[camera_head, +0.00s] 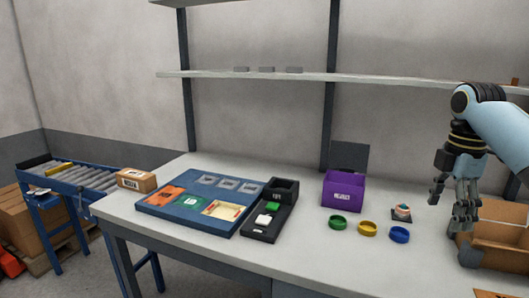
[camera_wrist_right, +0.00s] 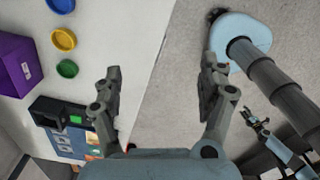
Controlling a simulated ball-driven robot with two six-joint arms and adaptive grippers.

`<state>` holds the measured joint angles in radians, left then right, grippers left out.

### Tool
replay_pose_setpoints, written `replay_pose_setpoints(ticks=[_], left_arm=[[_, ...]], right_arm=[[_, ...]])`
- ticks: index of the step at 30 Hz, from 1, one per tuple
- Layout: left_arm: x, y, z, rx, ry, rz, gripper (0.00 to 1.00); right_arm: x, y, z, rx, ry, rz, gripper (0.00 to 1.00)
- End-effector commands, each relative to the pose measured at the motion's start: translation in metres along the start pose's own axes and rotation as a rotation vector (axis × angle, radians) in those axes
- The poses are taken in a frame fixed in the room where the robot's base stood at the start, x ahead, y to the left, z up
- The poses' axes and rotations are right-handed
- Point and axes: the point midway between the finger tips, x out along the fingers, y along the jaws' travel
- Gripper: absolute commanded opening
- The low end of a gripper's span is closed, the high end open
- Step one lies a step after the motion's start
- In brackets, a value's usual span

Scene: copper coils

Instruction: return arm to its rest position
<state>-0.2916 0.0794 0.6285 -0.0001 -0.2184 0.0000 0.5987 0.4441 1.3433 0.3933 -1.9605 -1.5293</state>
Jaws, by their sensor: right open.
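My right gripper (camera_head: 453,205) hangs from the arm at the right of the head view, fingers pointing down, in front of the open cardboard box (camera_head: 505,222). In the right wrist view the right gripper (camera_wrist_right: 160,72) has its fingers wide apart with nothing between them; the table edge and floor show beyond. My left gripper (camera_wrist_right: 254,118) shows small at the lower right of that view; its jaw state is unclear. It is outside the head view. A small round item (camera_head: 402,210), perhaps a coil, sits on a dark pad left of the right gripper.
A shelf (camera_head: 370,80) spans the wall; a conveyor (camera_head: 85,178) stands left.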

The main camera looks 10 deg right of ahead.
Motion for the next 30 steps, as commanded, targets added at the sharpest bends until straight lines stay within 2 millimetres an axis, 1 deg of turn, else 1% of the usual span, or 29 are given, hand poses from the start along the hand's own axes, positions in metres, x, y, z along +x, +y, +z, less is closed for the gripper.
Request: replay_pose_setpoints(ticks=[1, 3, 6, 8, 11, 12, 14, 15, 17, 18, 20, 21, 22, 26, 27, 29, 30], left_arm=[[0.003, 0.0, 0.005, 0.0, -0.006, 0.0, 0.4], [0.005, 0.001, 0.013, 0.001, -0.018, 0.0, 0.4], [0.009, 0.001, 0.02, 0.001, -0.028, 0.0, 0.4], [0.011, 0.001, 0.018, 0.001, -0.026, 0.0, 0.4], [0.017, 0.001, 0.01, 0.0, -0.015, 0.0, 0.4], [0.019, 0.002, 0.007, 0.0, -0.01, 0.0, 0.4], [0.023, 0.002, 0.006, 0.0, -0.006, 0.0, 0.4], [0.026, 0.002, 0.006, 0.0, -0.006, 0.0, 0.4], [0.03, 0.002, 0.009, 0.0, -0.01, 0.0, 0.4], [0.033, 0.003, 0.012, 0.001, -0.013, 0.0, 0.4], [0.038, 0.003, 0.016, 0.001, -0.018, 0.0, 0.4], [0.043, 0.003, 0.018, 0.001, -0.02, 0.0, 0.4], [0.046, 0.004, 0.019, 0.001, -0.021, 0.0, 0.4], [0.064, 0.005, 0.022, 0.001, -0.023, 0.0, 0.4], [0.07, 0.005, 0.023, 0.001, -0.024, 0.0, 0.4], [0.078, 0.006, 0.025, 0.001, -0.025, 0.0, 0.4], [0.084, 0.007, 0.026, 0.001, -0.025, 0.0, 0.4]], right_arm=[[0.01, -0.005, 0.0, 0.0, -0.001, -0.014, 0.76], [0.02, -0.01, -0.001, -0.002, -0.001, -0.027, 0.76], [0.035, -0.017, -0.003, -0.005, 0.0, -0.049, 0.76], [0.044, -0.022, -0.004, -0.006, 0.002, -0.062, 0.76], [0.063, -0.033, -0.007, -0.01, 0.005, -0.092, 0.76], [0.074, -0.038, -0.008, -0.01, 0.007, -0.109, 0.76], [0.088, -0.047, -0.01, -0.011, 0.009, -0.134, 0.76], [0.101, -0.055, -0.011, -0.011, 0.01, -0.156, 0.76], [0.119, -0.066, -0.013, -0.011, 0.012, -0.187, 0.76], [0.134, -0.075, -0.015, -0.01, 0.013, -0.21, 0.76], [0.156, -0.089, -0.017, -0.008, 0.014, -0.243, 0.76], [0.176, -0.1, -0.018, -0.003, 0.014, -0.265, 0.76], [0.19, -0.108, -0.019, 0.0, 0.014, -0.282, 0.76], [0.272, -0.158, -0.025, 0.059, 0.003, -0.356, 0.76], [0.299, -0.175, -0.027, 0.089, -0.004, -0.372, 0.76], [0.337, -0.202, -0.029, 0.137, -0.018, -0.391, 0.76], [0.361, -0.22, -0.03, 0.171, -0.03, -0.401, 0.76]])
